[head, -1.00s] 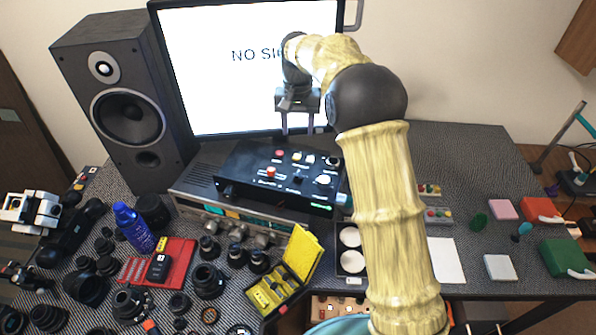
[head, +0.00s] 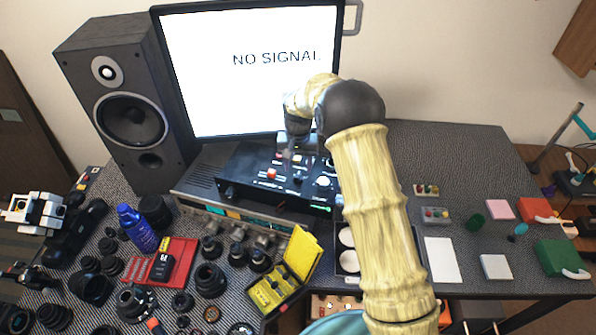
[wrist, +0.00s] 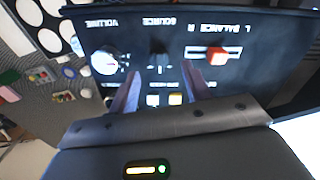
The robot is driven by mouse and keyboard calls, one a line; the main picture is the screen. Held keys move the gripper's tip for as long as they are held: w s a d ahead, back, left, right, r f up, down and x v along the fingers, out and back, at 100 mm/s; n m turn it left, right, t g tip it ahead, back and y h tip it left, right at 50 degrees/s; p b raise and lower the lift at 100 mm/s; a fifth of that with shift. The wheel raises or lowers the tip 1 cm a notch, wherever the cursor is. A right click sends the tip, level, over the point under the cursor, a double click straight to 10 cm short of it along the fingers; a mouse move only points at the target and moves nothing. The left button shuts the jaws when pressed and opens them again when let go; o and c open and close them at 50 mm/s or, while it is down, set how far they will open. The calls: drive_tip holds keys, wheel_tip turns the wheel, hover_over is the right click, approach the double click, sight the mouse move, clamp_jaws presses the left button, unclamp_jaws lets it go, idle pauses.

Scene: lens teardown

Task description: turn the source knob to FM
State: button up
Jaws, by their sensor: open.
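The source knob (wrist: 160,58) is a dark knob under the SOURCE label in the wrist view, where the panel appears upside down. It sits between a white volume knob (wrist: 106,61) and a red balance slider (wrist: 217,57). My gripper (wrist: 161,88) is open, its two fingers apart on either side of the source knob's column, with nothing between them. In the head view my gripper (head: 291,156) hangs over the black panel (head: 245,172), behind the source knob (head: 299,178). The knob's pointer and the FM mark are too dark or small to read.
The black panel sits on a silver receiver (head: 200,188) below a monitor (head: 250,110) reading NO SIGNAL. A speaker (head: 125,115) stands at left. Lenses crowd the front left, with a yellow box (head: 270,292). Small blocks lie at right.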

sight(298, 175)
wheel_tip(298, 175, down, 4)
drive_tip(key=shift+f+p, duration=0.2)
drive_tip(key=shift+p, duration=0.25)
drive_tip(key=c, duration=1)
